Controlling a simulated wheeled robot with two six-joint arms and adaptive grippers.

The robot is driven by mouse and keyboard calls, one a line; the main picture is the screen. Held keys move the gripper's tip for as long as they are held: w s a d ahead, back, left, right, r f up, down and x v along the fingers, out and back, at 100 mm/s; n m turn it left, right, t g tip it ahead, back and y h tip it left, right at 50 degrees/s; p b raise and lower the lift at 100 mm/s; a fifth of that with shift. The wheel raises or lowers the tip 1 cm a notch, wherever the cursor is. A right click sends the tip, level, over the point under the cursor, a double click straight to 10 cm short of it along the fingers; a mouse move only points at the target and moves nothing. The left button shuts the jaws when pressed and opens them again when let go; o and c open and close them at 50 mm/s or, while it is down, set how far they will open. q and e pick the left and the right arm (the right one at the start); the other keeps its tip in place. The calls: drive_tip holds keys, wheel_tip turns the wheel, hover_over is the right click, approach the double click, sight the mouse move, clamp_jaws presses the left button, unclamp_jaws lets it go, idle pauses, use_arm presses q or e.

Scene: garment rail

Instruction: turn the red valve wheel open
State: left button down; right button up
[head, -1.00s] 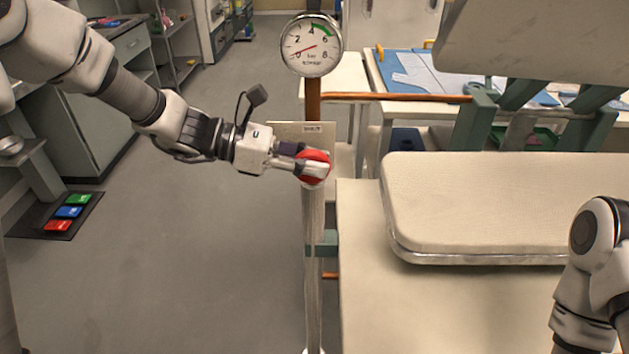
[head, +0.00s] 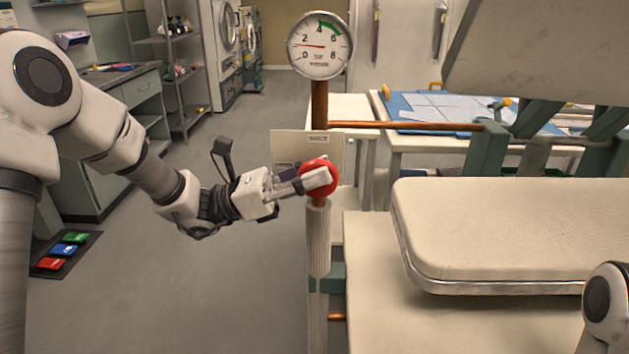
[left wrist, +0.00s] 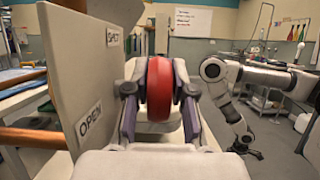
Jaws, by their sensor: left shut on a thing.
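The red valve wheel (head: 331,184) sits on the copper pipe below the round gauge (head: 320,46). My left gripper (head: 312,184) comes from the left and is shut on the wheel's rim, its fingers slanting up to the right. In the left wrist view the red wheel (left wrist: 160,88) stands edge-on between both fingers. The gauge needle points left, between 0 and 2, below the green band. A pale plate (left wrist: 85,70) beside the wheel carries the labels OPEN and SHUT. In the left wrist view my right gripper (left wrist: 247,150) hangs far off, small and dark; its jaws are unclear.
A padded board (head: 520,230) lies right of the pipe, with another pale panel (head: 560,45) above it. A table with a blue mat (head: 430,108) stands behind. Red, blue and green pads (head: 63,249) lie on the left floor. The grey floor between is clear.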

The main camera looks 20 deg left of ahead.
idle(0.4)
use_arm(q)
drive_tip(key=c, duration=1)
unclamp_jaws()
drive_tip(key=v, duration=1.2)
